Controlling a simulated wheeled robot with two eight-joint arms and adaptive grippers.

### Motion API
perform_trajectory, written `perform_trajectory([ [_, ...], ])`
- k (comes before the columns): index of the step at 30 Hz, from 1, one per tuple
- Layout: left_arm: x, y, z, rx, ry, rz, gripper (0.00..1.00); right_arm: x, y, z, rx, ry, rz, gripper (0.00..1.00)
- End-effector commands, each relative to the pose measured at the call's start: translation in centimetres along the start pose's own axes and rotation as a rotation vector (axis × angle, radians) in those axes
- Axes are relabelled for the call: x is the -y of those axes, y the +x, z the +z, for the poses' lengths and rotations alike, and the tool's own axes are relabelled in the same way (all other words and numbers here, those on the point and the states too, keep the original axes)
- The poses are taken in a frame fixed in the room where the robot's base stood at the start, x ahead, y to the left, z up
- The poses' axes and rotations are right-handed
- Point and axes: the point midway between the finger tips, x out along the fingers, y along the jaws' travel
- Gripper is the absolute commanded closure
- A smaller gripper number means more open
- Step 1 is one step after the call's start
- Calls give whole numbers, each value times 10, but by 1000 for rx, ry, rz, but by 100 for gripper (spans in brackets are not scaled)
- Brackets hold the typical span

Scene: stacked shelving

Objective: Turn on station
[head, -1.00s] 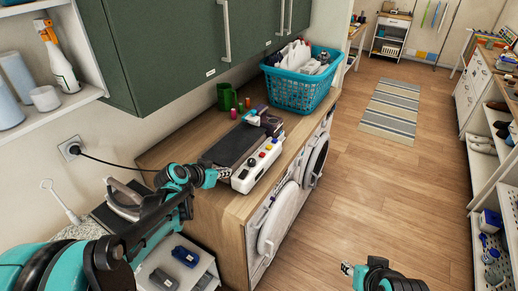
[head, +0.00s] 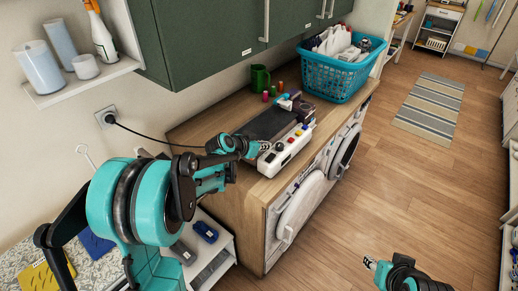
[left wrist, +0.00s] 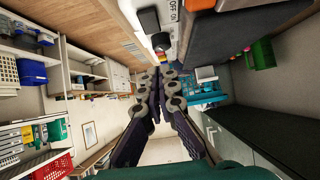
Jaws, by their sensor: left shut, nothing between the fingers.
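The station (head: 286,150) is a white box with coloured buttons along its front and a dark flat top, on the wooden counter. In the left wrist view its white panel (left wrist: 186,14) shows an "OFF ON" label beside a black knob (left wrist: 149,20). My left gripper (head: 262,147) is at the station's near end; it also shows in the left wrist view (left wrist: 161,76), shut and empty, just short of the panel. Whether it touches the station I cannot tell. My right gripper (head: 370,263) is low over the floor, away from the counter, its fingers too small to judge.
A teal laundry basket (head: 328,79) and a green mug (head: 260,77) stand farther back on the counter. Small spools (head: 268,96) sit near the mug. Green cabinets (head: 215,45) hang above. A black cord runs from the wall socket (head: 106,117).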

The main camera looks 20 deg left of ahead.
Motion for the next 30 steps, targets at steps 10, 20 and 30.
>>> perform_trajectory([
  [10, -1, 53, 22, 0, 0, 1, 100, 0, 15, 11, 0, 0, 0, 60],
  [20, -1, 60, 28, 0, -1, 0, 100, 0, 17, 12, 0, 0, 0, 60],
  [30, -1, 65, 28, 75, 3, 4, 100, 0, 12, 8, 0, 0, 0, 60],
])
